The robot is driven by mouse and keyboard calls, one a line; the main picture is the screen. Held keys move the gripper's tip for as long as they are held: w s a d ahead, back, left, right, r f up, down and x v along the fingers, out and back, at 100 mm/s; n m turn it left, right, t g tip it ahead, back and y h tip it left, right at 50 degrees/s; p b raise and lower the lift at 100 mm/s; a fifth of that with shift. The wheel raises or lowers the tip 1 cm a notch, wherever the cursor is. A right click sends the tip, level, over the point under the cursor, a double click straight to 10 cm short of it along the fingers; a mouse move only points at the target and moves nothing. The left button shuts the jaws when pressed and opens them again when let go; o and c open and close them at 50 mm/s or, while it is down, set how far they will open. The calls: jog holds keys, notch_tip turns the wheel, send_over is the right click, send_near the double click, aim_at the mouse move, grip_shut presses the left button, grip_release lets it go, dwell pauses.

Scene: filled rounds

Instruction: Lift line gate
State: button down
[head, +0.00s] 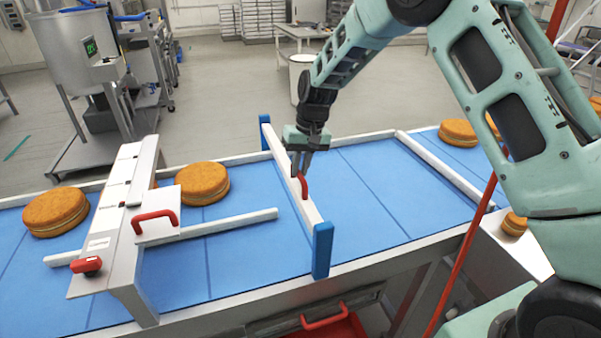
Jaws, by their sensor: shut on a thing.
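The line gate (314,216) is a white bar across the blue conveyor belt, with a blue post (322,252) at its near end and another blue post (265,130) at its far end. A red handle (305,188) stands on the bar near its middle. My gripper (300,172) points down over the bar and is shut on the red handle. The fingers hide part of the handle. I cannot tell whether the bar touches the belt.
Filled rounds lie on the belt left of the gate: one far left (56,212), one nearer (202,183). A white bridge (118,205) with a red handle and a red knob spans the belt. Another white bar (445,170) crosses at right, with more rounds (458,132) beyond.

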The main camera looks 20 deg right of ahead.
jog(key=c, duration=1.4)
grip_release()
jog(key=d+r+b, duration=0.1)
jog(key=r+b, duration=0.1)
jog(key=r, duration=0.6)
jog(key=d+r+b, duration=0.2)
jog(key=r+b, duration=0.1)
jog(key=r, duration=0.6)
jog(key=shift+d, duration=0.25)
